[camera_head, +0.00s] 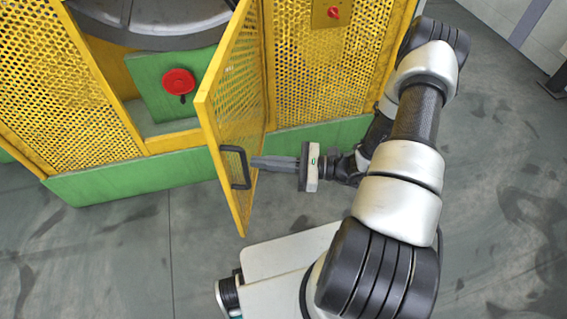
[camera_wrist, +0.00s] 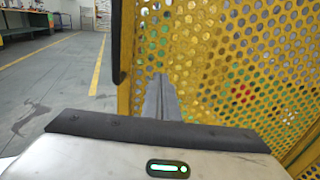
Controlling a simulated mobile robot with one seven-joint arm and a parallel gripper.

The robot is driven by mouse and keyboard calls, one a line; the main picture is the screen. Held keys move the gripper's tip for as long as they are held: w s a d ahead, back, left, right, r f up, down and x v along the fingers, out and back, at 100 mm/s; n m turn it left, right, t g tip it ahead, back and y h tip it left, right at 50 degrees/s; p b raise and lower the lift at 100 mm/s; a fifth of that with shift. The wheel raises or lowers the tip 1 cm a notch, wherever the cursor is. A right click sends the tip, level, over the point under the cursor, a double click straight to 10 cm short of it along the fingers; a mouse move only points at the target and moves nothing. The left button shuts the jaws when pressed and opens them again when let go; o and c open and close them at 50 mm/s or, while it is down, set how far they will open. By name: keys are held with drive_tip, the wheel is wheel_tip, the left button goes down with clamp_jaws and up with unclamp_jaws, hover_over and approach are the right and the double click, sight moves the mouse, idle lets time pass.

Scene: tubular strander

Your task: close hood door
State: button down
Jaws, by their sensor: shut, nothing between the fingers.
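The yellow perforated hood door (camera_head: 238,110) stands open, swung outward from the yellow machine front. Its dark handle (camera_head: 236,167) is on the door's free edge side. My gripper (camera_head: 256,162) is shut and empty, with its fingertips at the door's right face, close to the handle. In the wrist view the shut fingers (camera_wrist: 161,98) point at the perforated door panel (camera_wrist: 215,60), and the door's edge with a dark handle part (camera_wrist: 117,40) shows to their left. I cannot tell whether the fingertips touch the panel.
The machine's open bay shows a red knob (camera_head: 178,82) on a green plate and a grey drum (camera_head: 150,22) above. A green base (camera_head: 130,180) runs along the bottom. The grey floor (camera_head: 110,250) is clear at left. A workbench (camera_wrist: 35,22) stands far off.

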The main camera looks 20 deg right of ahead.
sight(237, 160)
drive_tip(key=shift+x, duration=1.8)
drive_tip(key=shift+a, duration=0.1)
